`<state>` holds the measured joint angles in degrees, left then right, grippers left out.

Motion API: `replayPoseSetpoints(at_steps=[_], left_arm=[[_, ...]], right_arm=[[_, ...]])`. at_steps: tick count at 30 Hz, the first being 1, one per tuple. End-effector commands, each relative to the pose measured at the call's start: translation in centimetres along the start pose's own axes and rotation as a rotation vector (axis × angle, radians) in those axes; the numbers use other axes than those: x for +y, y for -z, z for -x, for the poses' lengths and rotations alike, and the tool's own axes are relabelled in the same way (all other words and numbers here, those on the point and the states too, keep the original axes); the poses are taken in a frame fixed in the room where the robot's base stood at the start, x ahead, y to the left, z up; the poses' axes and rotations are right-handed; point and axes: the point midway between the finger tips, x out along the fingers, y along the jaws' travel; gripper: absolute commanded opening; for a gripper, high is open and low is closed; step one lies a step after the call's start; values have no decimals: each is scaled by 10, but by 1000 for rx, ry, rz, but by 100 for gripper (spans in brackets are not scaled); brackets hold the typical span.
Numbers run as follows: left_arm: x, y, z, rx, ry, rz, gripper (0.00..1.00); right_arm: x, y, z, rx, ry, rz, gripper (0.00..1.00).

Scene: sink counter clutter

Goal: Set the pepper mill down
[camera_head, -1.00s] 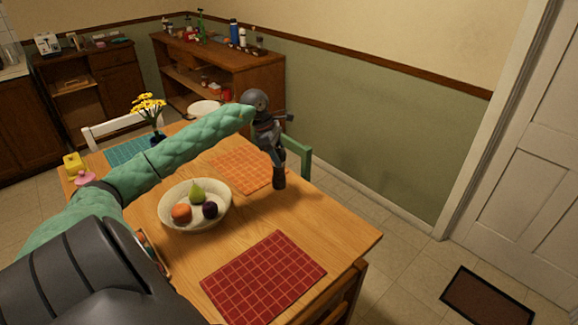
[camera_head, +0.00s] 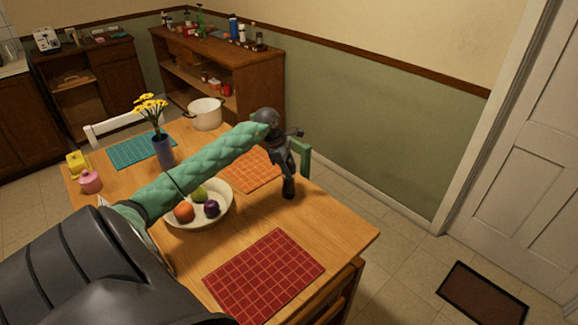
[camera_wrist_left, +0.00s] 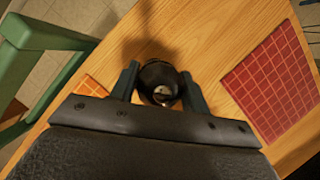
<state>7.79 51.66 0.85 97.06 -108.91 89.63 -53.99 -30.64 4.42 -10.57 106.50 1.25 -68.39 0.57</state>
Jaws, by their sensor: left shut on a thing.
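The pepper mill (camera_head: 289,190) is a small dark upright piece near the far right edge of the wooden table, right of the fruit bowl. My left gripper (camera_head: 287,177) comes down over it from above and is shut on it. In the left wrist view the dark round top of the pepper mill (camera_wrist_left: 160,84) sits between the two fingers of the left gripper (camera_wrist_left: 158,76). Its base is at or just above the tabletop; I cannot tell whether it touches. My right gripper is not in view.
A cream bowl (camera_head: 222,212) with fruit stands left of the mill, partly behind my forearm. An orange placemat (camera_head: 248,172) and a red placemat (camera_head: 264,276) lie nearby. A green chair (camera_head: 305,160) stands at the table edge. Bare wood (camera_head: 325,222) is free to the right.

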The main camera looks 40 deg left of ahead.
Motion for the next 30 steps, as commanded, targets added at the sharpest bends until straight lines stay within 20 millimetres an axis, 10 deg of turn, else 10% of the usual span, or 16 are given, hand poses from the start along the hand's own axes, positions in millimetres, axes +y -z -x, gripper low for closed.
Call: replayPoseSetpoints(at_steps=[17, 18, 20, 30], left_arm=[[0, 1, -2, 0, -1, 0, 1], [0, 1, -2, 1, 0, 0, 52], [0, 1, -2, 1, 0, 0, 64], [0, 1, -2, 0, 0, 0, 68]], right_arm=[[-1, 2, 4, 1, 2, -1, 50], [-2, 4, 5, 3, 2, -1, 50], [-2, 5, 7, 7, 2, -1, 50], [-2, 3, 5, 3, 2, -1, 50]])
